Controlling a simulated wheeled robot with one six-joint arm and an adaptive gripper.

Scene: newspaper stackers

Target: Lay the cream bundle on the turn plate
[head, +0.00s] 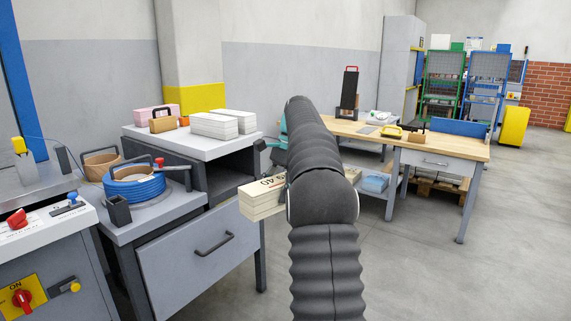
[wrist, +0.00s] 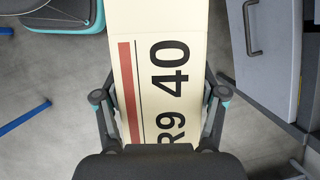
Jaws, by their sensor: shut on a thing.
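The cream bundle (head: 262,205) is a long cream block printed with black characters. In the wrist view the bundle (wrist: 195,25) shows "R9 40" and a red stripe. My gripper (wrist: 160,97) has one finger on each long side of it and is shut on it. The bundle is in the air right of the grey drawer cabinet.
The floor (head: 430,275) at right front is clear.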

